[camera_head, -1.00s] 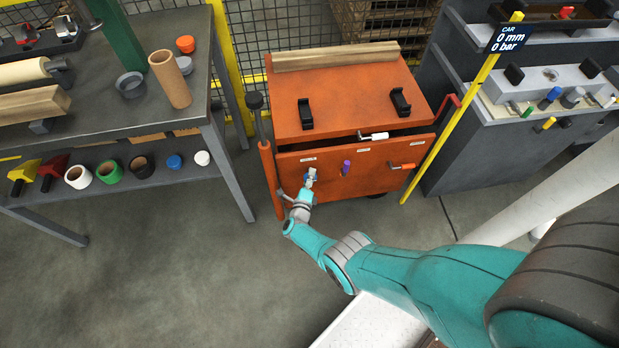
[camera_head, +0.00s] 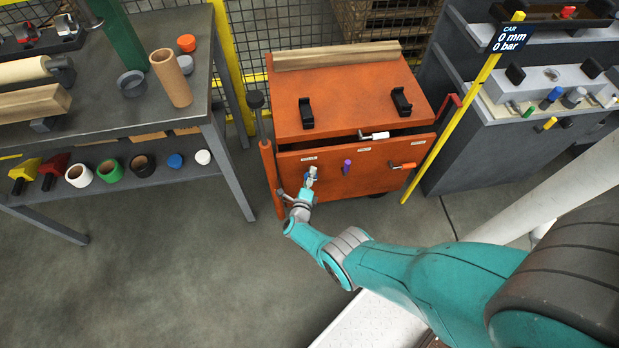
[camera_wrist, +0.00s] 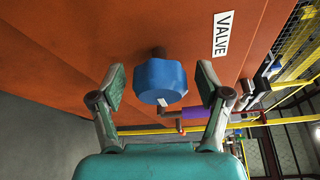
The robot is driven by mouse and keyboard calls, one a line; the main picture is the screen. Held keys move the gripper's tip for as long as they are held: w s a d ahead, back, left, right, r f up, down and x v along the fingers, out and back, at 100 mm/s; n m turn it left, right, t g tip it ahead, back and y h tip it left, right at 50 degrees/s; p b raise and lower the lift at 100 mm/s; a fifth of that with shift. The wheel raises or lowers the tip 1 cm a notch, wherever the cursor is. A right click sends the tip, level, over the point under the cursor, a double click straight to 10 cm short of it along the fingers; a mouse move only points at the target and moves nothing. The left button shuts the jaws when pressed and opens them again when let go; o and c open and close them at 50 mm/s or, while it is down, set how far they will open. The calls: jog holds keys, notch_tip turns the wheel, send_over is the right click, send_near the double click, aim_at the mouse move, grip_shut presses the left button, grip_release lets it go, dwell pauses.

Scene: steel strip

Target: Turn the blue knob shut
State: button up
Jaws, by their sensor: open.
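The blue knob (camera_wrist: 161,80) sticks out of the orange cart's front panel, near a white label reading VALVE (camera_wrist: 222,35). A white mark shows on the knob's lower face. My gripper (camera_wrist: 160,88) is open, with one finger on each side of the knob. Gaps show between the knob and both finger pads in the wrist view. In the head view my gripper (camera_head: 310,178) is at the left part of the cart front, where it mostly hides the knob.
The orange cart (camera_head: 350,95) carries a wooden beam and two black brackets. A grey bench (camera_head: 215,110) stands left. A yellow post (camera_head: 460,110) stands right. The floor between is clear.

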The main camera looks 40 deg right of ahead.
jog(key=shift+a, duration=0.1)
jog(key=v, duration=1.2)
